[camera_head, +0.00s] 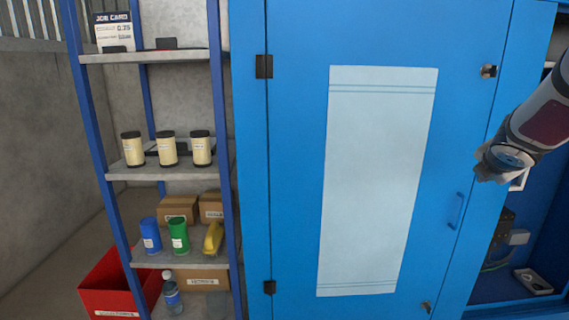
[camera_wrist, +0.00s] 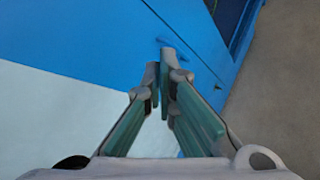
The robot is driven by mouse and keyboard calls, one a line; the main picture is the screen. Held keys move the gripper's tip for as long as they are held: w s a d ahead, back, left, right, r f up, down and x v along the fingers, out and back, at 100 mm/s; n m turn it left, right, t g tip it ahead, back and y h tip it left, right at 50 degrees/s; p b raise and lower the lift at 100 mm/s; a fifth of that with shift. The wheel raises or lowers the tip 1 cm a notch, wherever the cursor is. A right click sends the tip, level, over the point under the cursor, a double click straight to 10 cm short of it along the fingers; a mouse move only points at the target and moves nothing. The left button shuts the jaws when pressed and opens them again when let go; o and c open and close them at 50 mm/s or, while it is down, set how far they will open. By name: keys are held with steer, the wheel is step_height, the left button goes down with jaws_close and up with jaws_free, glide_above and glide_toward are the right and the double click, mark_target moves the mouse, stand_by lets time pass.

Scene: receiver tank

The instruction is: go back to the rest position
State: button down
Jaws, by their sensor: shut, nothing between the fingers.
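My gripper (camera_wrist: 161,78) shows in the wrist view with its two fingers shut together and nothing between them. Behind it are the blue cabinet door (camera_wrist: 90,40) and a pale panel (camera_wrist: 40,120) on that door. In the head view the end of my arm hangs at the right, in front of the cabinet's right edge. The fingers cannot be made out clearly there.
The blue door (camera_head: 295,150) with its pale sheet (camera_head: 378,180) and handle (camera_head: 456,210) is closed. An open bay (camera_head: 520,250) lies at its right. A shelf rack (camera_head: 170,174) with cans, boxes and bottles stands left, beside a red bin (camera_head: 103,287). Bare floor (camera_wrist: 280,110) shows in the wrist view.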

steer(key=s+a+f+m+g+y, duration=0.25)
steer(key=s+a+m, duration=0.45)
steer(key=s+a, duration=0.5)
steer(key=s+a+f+m+g+y, duration=0.25)
steer(key=s+a+m, duration=0.35)
steer(key=s+a, duration=0.7)
steer(key=s+a+f+m+g+y, duration=0.2)
steer(key=s+a+m+g, duration=0.2)
steer(key=s+a+m, duration=0.75)
steer(key=s+d+r+n+t+p, duration=0.1)
steer(key=r+n+t+p, duration=0.1)
steer(key=r+p, duration=0.9)
steer(key=s+d+r+n+t+p, duration=0.1)
steer(key=s+r+n+t+p, duration=0.1)
steer(key=r+p, duration=1)
steer(key=shift+d+r+n, duration=0.35)
steer(key=shift+r, duration=0.5)
steer(key=shift+s, duration=0.1)
